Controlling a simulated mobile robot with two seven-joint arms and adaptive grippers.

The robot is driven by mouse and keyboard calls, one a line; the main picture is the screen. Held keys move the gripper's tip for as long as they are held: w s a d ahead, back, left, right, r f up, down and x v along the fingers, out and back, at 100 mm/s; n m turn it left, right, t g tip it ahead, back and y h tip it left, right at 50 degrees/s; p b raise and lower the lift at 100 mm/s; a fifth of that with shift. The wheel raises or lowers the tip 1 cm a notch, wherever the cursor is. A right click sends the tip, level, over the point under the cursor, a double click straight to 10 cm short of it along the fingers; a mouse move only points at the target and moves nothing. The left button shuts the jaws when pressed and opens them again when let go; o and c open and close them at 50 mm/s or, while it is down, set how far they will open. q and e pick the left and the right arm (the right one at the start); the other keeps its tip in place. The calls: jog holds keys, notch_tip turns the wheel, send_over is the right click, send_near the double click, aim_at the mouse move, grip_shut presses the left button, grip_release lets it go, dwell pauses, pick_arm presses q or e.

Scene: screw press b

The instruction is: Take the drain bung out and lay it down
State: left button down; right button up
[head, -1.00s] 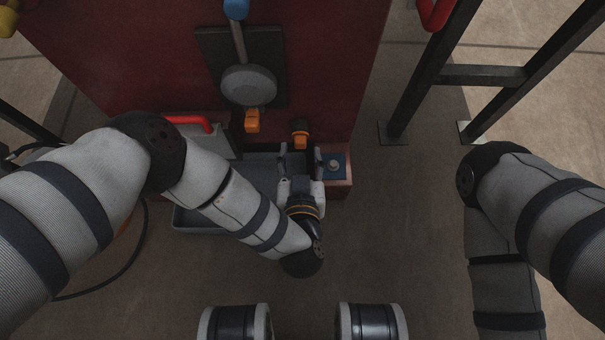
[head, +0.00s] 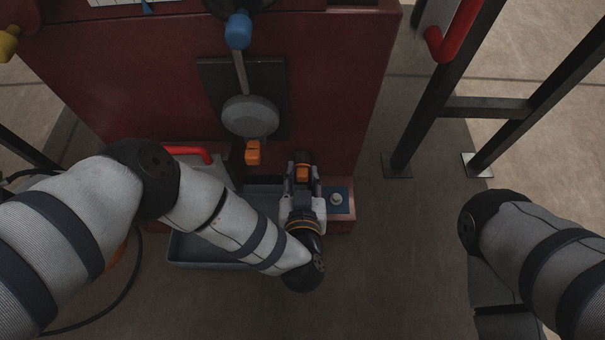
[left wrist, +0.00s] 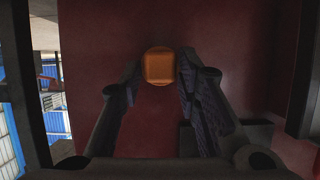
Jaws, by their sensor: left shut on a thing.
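The drain bung (head: 302,172) is an orange, square-headed plug low on the front of the dark red machine. In the left wrist view the bung (left wrist: 159,67) sits between my fingertips, against the red face. My left gripper (head: 302,174) is shut on the bung's head, and its fingers also show in the left wrist view (left wrist: 158,78). The bung appears seated in the machine; its shank is hidden. My right arm is at the right of the head view, with its gripper out of the picture.
A grey tray (head: 205,252) lies on the floor under my left forearm. An orange block (head: 252,152) hangs below a grey disc (head: 249,116). A blue plate with a pale knob (head: 336,199) is just right of my gripper. A black frame (head: 440,110) stands at right.

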pick_arm(q)
jog(key=shift+s+p, duration=0.75)
jog(key=shift+s, duration=0.75)
jog(key=shift+s+p, duration=0.4)
jog(key=shift+s, duration=0.65)
